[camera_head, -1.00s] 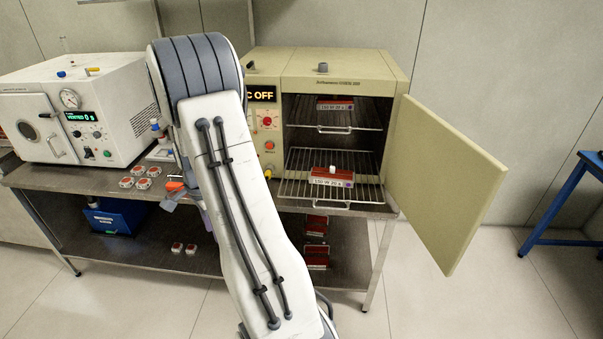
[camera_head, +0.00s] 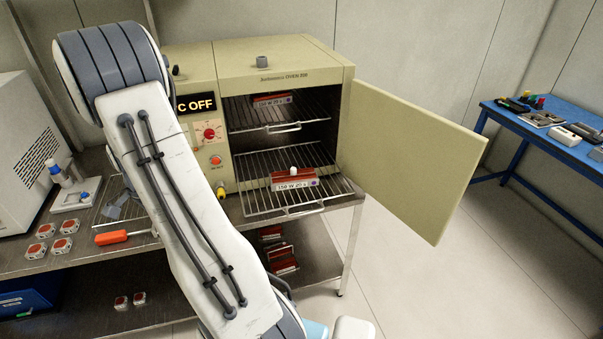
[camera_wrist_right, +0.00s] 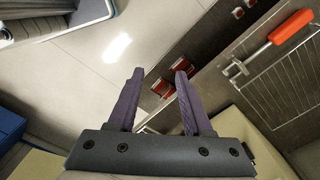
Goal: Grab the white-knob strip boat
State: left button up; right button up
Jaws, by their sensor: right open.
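The white-knob strip boat (camera_head: 294,182) is a red block with a white label and a white knob on top. It sits on the extended lower wire rack (camera_head: 258,196) of the open oven. A second red boat (camera_head: 271,100) sits on the upper rack (camera_head: 275,122); its top is partly hidden. My right gripper (camera_wrist_right: 156,73) shows in the right wrist view with its purple fingers apart and nothing between them. Red boats (camera_wrist_right: 161,88) on the lower shelf show beyond its fingertips. My left gripper is not in view.
The oven door (camera_head: 415,150) stands wide open to the right. An orange-handled tool (camera_head: 112,237) and several small red-and-white pieces (camera_head: 62,244) lie on the bench left of the oven. More red boats (camera_head: 282,260) are on the lower shelf. A blue table (camera_head: 535,125) stands far right.

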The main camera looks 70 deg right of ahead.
aim_at(293, 178)
jog(key=z, duration=0.65)
jog(key=i, duration=0.8)
jog(key=z, duration=0.75)
